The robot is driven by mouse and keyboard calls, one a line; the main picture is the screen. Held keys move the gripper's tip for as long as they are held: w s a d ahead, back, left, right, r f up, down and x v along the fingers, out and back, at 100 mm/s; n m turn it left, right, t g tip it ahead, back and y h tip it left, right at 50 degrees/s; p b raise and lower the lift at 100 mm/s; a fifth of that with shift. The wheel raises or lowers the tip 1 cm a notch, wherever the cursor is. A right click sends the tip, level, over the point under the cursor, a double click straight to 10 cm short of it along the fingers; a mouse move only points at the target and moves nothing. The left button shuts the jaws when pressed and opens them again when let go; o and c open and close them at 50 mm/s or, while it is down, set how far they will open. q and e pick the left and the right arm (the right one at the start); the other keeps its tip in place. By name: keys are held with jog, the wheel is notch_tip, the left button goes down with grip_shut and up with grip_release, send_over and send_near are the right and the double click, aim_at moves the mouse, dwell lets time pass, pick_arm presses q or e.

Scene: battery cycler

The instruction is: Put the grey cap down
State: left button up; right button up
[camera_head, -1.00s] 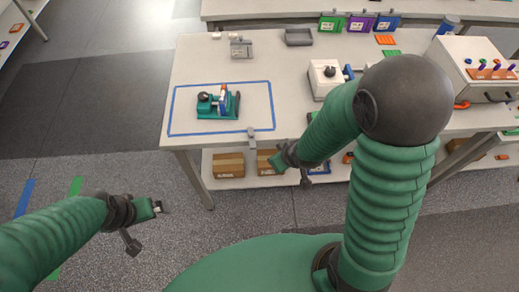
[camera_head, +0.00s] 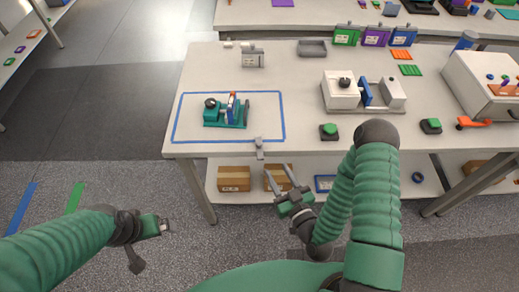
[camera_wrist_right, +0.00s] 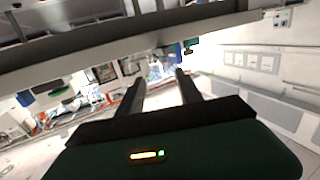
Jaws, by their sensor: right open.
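I cannot pick out the grey cap for certain in either view. A teal fixture (camera_head: 229,113) with a dark round knob and a blue upright part stands inside a blue taped rectangle (camera_head: 284,108) on the table. A small grey piece (camera_head: 259,147) sits at the table's front edge, below the rectangle. My right gripper (camera_head: 277,170) is open and empty, in front of the table's front edge. Its two fingers (camera_wrist_right: 158,88) show apart in the right wrist view, with nothing between them. My left gripper (camera_head: 164,225) is low at the left, away from the table; its jaws are too small to read.
The white table (camera_head: 230,72) carries a grey tray (camera_head: 312,48), a grey holder (camera_head: 252,58), a white device (camera_head: 342,92), two green buttons (camera_head: 329,131) and a white box (camera_head: 481,84). Cardboard boxes (camera_head: 234,178) lie on the lower shelf. The tabletop around the rectangle is mostly clear.

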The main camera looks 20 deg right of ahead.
jog(key=b, duration=0.7)
send_near(258, 143)
jog(key=w, duration=0.1)
jog(key=w+f, duration=0.1)
jog(key=w, duration=0.2)
jog(key=shift+w+d+f, duration=0.2)
jog(key=shift+d+f, duration=0.1)
jog(key=shift+d, duration=0.05)
jog(key=w, duration=0.1)
jog(key=w+p, duration=0.1)
jog(key=shift+w+a+r, duration=0.25)
jog(key=shift+w+r, duration=0.15)
jog(key=w, duration=0.2)
jog(key=w+a+p, duration=0.1)
jog(key=w, duration=0.1)
jog(key=shift+w+f, duration=0.1)
jog(key=shift+w, duration=0.25)
jog(key=shift+w+f, duration=0.1)
jog(key=shift+w, duration=0.35)
jog(key=shift+s, duration=0.1)
grip_shut()
